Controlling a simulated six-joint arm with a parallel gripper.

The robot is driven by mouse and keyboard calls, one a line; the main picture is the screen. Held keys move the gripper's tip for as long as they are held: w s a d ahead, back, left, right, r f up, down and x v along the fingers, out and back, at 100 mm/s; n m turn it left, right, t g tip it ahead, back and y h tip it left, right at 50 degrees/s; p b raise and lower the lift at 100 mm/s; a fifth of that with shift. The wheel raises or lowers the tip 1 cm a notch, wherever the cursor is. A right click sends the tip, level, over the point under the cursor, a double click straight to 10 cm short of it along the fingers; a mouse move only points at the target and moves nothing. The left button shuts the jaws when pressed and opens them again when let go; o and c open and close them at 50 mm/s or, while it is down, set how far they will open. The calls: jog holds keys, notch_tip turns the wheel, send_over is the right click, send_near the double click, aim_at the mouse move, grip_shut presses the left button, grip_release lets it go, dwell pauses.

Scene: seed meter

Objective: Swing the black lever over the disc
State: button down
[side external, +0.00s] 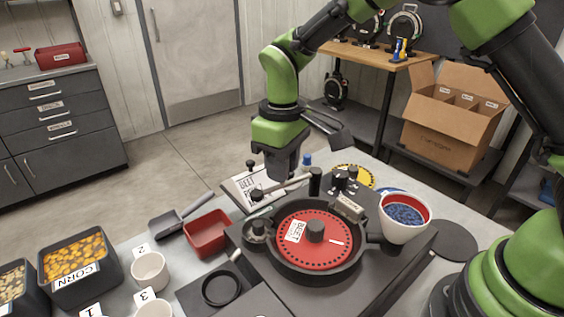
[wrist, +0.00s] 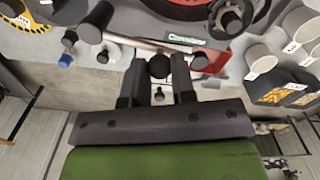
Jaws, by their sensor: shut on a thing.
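The red seed disc (side external: 331,255) lies flat in a round black housing on the dark meter base, with a black hub at its centre. A lever with a pale rod (side external: 288,187) runs left from a black upright post (side external: 315,181). It lies behind the disc, not across it. My gripper (side external: 283,176) points down at the lever; its fingertips are hard to make out there. In the wrist view a round black knob (wrist: 159,66) sits between the two fingers of my gripper (wrist: 158,72), which are closed on it. The rod (wrist: 150,43) passes just beyond the fingertips.
A white cup of blue seeds (side external: 405,217) stands right of the disc. A red bin (side external: 207,233), white cups (side external: 150,270) and a corn bin (side external: 75,260) stand to the left.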

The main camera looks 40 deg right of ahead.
aim_at(297, 209)
jog(key=s+n, duration=0.2)
jog(key=n, duration=0.2)
jog(key=s+n, duration=0.1)
jog(key=shift+s+d+r+n, duration=0.15)
jog(key=shift+s+n, duration=0.1)
jog(key=shift+n, duration=0.15)
jog(key=s+n, duration=0.1)
jog(key=d+n, duration=0.1)
jog(key=n, duration=0.1)
jog(key=shift+s, duration=0.35)
jog(key=shift+s+d+n, duration=0.35)
jog(key=shift+s+n, duration=0.1)
jog(key=shift+n, duration=0.55)
jog(key=shift+d, duration=0.1)
jog(key=c, duration=0.9)
grip_release()
jog(key=shift+c, duration=0.2)
notch_tip(297, 209, up, 10)
